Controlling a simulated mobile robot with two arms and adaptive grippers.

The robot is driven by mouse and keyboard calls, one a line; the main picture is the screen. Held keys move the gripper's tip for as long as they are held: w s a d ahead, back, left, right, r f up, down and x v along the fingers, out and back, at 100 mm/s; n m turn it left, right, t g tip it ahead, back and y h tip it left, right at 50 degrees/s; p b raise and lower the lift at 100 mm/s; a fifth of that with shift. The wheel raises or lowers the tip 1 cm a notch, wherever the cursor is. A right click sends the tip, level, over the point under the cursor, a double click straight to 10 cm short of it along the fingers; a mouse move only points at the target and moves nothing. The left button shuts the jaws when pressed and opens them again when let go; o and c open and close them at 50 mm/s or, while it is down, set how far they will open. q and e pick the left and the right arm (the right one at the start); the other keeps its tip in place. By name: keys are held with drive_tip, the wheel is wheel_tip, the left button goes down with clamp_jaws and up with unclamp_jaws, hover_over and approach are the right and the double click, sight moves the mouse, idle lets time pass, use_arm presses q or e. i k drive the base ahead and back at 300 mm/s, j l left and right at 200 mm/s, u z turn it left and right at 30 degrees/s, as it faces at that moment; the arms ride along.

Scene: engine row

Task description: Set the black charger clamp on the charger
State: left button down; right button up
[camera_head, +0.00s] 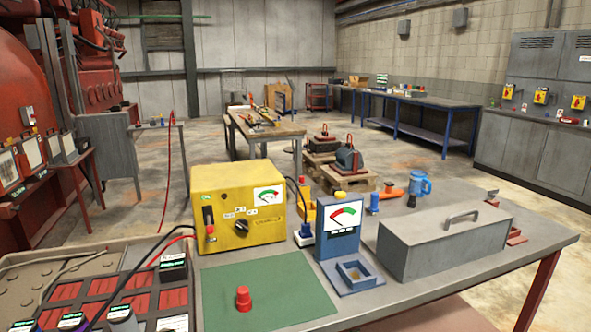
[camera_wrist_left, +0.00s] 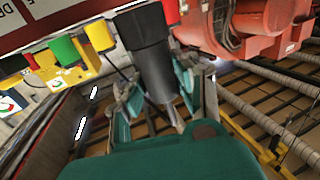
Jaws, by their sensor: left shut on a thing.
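The yellow charger (camera_head: 236,208) stands on the grey workbench, with a gauge, a black knob and a red switch on its front. In the left wrist view my left gripper (camera_wrist_left: 158,98), with teal and grey fingers, is shut on a dark piece with a black upper end and a grey body, which I take to be the black charger clamp (camera_wrist_left: 155,70). Its tip points down between the fingers. The head view shows neither this gripper nor the held clamp. My right gripper is in no view.
A green mat (camera_head: 268,292) with a red knob-like piece (camera_head: 243,298) lies before the charger. A blue gauge stand (camera_head: 340,240) and a grey lidded box (camera_head: 444,240) stand to the right.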

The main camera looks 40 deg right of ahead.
sight(257, 175)
drive_tip(key=l, duration=0.85)
drive_tip(key=l+z, duration=0.15)
drive_tip(key=l, duration=0.65)
drive_tip(key=i, duration=0.05)
